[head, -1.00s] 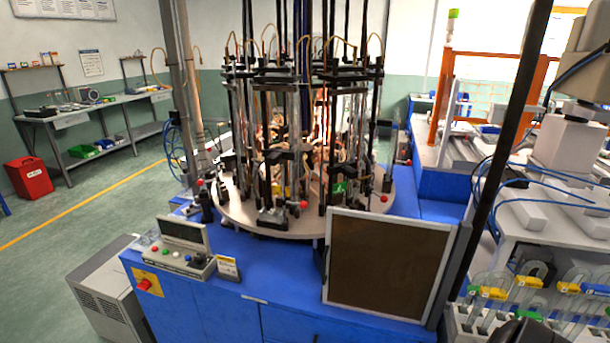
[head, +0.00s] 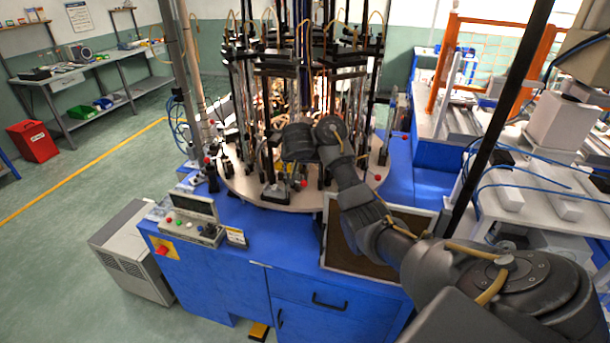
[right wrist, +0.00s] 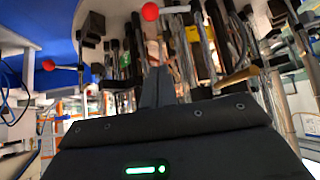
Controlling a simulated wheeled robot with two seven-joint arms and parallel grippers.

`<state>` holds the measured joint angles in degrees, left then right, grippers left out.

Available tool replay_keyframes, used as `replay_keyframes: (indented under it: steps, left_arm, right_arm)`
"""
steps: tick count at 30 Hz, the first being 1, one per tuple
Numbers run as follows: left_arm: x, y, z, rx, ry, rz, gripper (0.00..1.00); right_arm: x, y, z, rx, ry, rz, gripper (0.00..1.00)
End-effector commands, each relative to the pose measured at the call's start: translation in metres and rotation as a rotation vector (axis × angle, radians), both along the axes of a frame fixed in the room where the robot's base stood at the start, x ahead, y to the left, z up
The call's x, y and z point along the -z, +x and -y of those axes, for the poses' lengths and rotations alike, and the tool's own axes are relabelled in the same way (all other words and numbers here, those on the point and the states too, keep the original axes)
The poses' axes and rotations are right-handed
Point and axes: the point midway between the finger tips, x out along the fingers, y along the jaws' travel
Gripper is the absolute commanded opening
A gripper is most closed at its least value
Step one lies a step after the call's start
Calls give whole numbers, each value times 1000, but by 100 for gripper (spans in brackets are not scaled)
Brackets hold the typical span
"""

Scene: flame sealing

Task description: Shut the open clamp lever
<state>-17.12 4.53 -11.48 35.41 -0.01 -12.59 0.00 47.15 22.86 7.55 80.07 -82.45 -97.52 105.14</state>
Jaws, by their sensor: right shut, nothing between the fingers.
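The round carousel table (head: 255,195) carries several clamps with red-knobbed levers around its rim. In the head view red knobs show at the front (head: 303,183), at the right front (head: 378,178) and at the far right (head: 404,137). I cannot tell for sure which lever is open. My right arm reaches over the front of the carousel and its wrist hides part of the clamps. In the right wrist view my right gripper (right wrist: 158,88) is shut and empty, pointing at the clamps. One red knob (right wrist: 150,11) lies beyond the fingertips, another (right wrist: 48,65) to the left. My left gripper is not in view.
Tall black posts and glass tubes crowd the carousel. A tilted framed panel (head: 337,262) stands in front under my right arm. A control box (head: 190,230) sits on the blue cabinet (head: 220,275) at the left. A dark pole (head: 500,125) rises at the right.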

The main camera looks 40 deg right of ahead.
Motion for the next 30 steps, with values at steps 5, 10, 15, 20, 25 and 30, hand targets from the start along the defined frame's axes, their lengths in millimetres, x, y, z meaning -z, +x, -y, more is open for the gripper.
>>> replay_keyframes:
  steps: [5, 10, 15, 20, 25, 30]
  left_arm:
    - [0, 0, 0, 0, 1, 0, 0]
    - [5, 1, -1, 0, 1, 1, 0]
    - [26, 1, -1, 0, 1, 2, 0]
    - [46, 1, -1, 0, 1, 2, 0]
    - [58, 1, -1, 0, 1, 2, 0]
    - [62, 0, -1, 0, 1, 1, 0]
  right_arm:
    - [1, 0, 0, -1, 0, -1, 0]
    - [6, 2, 2, -2, -1, -2, 0]
    - [22, 10, 11, -2, -4, -3, 0]
    - [41, 21, 23, 0, -5, -4, 0]
    - [59, 35, 36, 2, -3, -4, 0]
    - [77, 48, 50, 2, -3, -4, 0]
